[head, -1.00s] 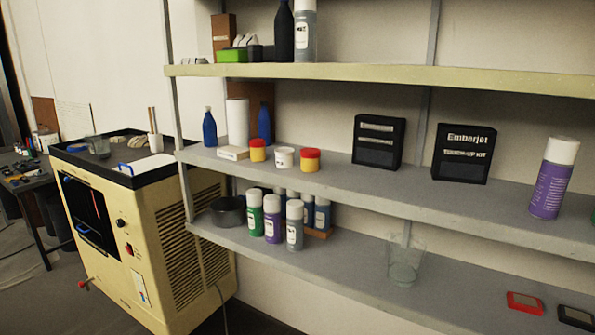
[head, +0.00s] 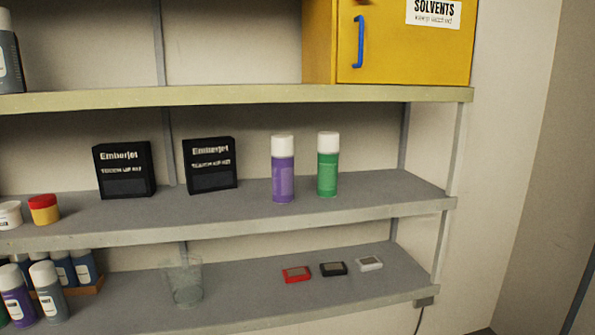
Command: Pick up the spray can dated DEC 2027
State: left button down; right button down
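Two spray cans stand upright side by side on the middle shelf in the head view. One is a purple can (head: 283,172) with a white cap, the other a green can (head: 328,168) with a white cap. More cans stand at the lower left, among them a purple can (head: 17,298) and a grey can (head: 48,292), with blue cans (head: 84,266) behind. A grey can (head: 10,62) is cut off at the upper left. Labels are too small to read any date. Neither gripper is in view.
Two black Emberjet boxes (head: 124,171) stand left of the upright pair. A clear cup (head: 184,283) and small red, black and white items (head: 333,268) lie on the lower shelf. A yellow solvents cabinet (head: 390,45) is above. Shelf posts (head: 445,235) stand at the right.

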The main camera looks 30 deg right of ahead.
aim_at(281, 145)
jog(key=z, duration=1)
